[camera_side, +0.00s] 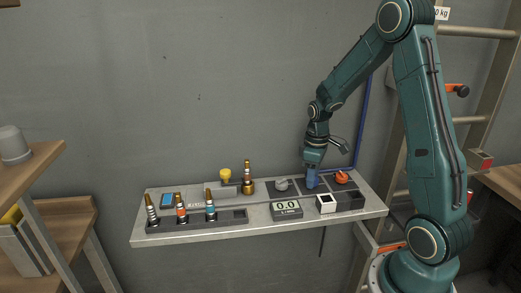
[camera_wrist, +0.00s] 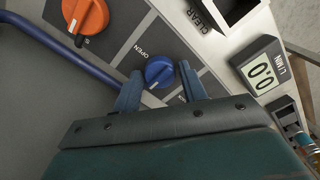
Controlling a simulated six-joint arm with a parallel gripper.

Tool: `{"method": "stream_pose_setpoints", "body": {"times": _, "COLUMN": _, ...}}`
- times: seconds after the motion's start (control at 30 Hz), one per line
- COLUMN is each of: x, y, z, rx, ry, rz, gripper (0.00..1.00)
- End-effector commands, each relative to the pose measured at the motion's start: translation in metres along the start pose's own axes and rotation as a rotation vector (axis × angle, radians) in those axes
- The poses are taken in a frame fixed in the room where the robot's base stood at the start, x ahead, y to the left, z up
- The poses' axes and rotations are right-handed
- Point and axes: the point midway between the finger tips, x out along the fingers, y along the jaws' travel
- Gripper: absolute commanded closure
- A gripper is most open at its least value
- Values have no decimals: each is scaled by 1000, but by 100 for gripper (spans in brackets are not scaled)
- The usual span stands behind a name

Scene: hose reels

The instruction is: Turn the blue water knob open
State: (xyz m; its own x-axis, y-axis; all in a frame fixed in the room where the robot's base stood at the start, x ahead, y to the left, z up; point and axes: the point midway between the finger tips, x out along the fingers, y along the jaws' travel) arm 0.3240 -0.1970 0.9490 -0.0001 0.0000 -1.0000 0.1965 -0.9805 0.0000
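The blue water knob (camera_wrist: 159,71) is a round dial with a raised grip bar, set on a grey panel beside the printed word OPEN in the wrist view. My gripper (camera_wrist: 160,84) has its two blue fingers apart, one on each side of the knob's near edge. I cannot tell whether either finger touches the knob. In the side view my gripper (camera_side: 312,183) points down at the panel on the shelf and hides the blue knob.
An orange knob (camera_side: 341,177) sits right of my gripper, and a grey knob (camera_side: 282,184) sits left. A display (camera_side: 286,209) reading 0.0 and a white open box (camera_side: 326,204) stand in front. A blue pipe (camera_side: 362,125) runs down the wall behind. Several nozzles stand in a rack (camera_side: 197,224) at left.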

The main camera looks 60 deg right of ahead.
Motion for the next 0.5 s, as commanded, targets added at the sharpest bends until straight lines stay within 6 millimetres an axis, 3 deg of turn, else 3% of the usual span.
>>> {"method": "stream_pose_setpoints", "body": {"times": 0.03, "x": 0, "y": 0, "z": 0, "rx": 0, "ry": 0, "rz": 0, "gripper": 68}}
{"method": "stream_pose_setpoints", "body": {"times": 0.13, "x": 0, "y": 0, "z": 0, "rx": 0, "ry": 0, "rz": 0, "gripper": 88}}
{"method": "stream_pose_setpoints", "body": {"times": 0.17, "x": 0, "y": 0, "z": 0, "rx": 0, "ry": 0, "rz": 0, "gripper": 89}}
{"method": "stream_pose_setpoints", "body": {"times": 0.5, "x": 0, "y": 0, "z": 0, "rx": 32, "ry": 0, "rz": 0, "gripper": 89}}
